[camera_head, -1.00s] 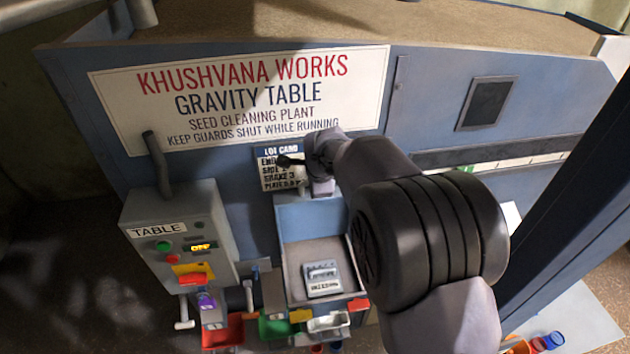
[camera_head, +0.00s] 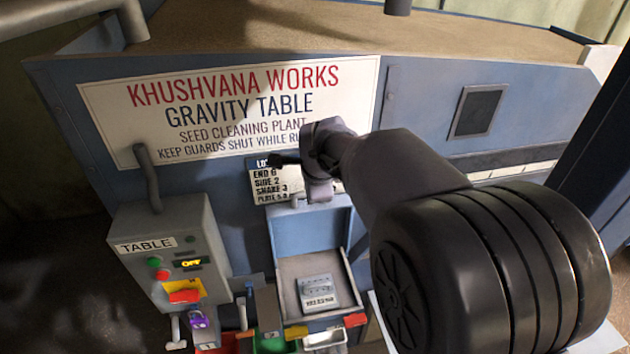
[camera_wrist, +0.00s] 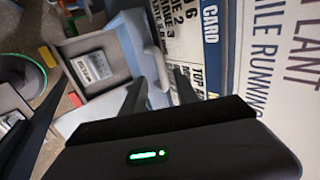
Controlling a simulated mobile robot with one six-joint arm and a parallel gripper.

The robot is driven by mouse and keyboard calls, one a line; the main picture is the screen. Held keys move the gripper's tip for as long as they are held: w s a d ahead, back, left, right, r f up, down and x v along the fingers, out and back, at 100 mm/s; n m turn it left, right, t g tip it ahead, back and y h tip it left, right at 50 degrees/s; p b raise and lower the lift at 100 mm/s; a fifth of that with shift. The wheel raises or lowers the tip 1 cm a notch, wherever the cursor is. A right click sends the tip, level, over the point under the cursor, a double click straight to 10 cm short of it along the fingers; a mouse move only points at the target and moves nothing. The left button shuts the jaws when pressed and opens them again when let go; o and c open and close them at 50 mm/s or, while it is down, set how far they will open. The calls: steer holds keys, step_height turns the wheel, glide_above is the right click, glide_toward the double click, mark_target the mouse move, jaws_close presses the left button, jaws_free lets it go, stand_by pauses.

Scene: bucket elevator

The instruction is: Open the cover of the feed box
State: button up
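My gripper (camera_head: 312,196) is at the top of the cover, close to the handle. In the wrist view the dark fingers (camera_wrist: 148,84) are beside the cover (camera_wrist: 128,40). Whether they grip the handle is unclear. The box's card also shows there (camera_wrist: 92,67).
The grey TABLE control box (camera_head: 165,270) reads OFF, with a purple padlock (camera_head: 199,320) below. The lot card (camera_head: 270,186) hangs behind my gripper. A dark blue post (camera_head: 590,165) stands at the right.

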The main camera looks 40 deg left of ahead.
steer(key=b+v, duration=0.1)
steer(key=v, duration=0.9)
steer(key=shift+d+r+b, duration=0.2)
steer(key=shift+r+b, duration=0.15)
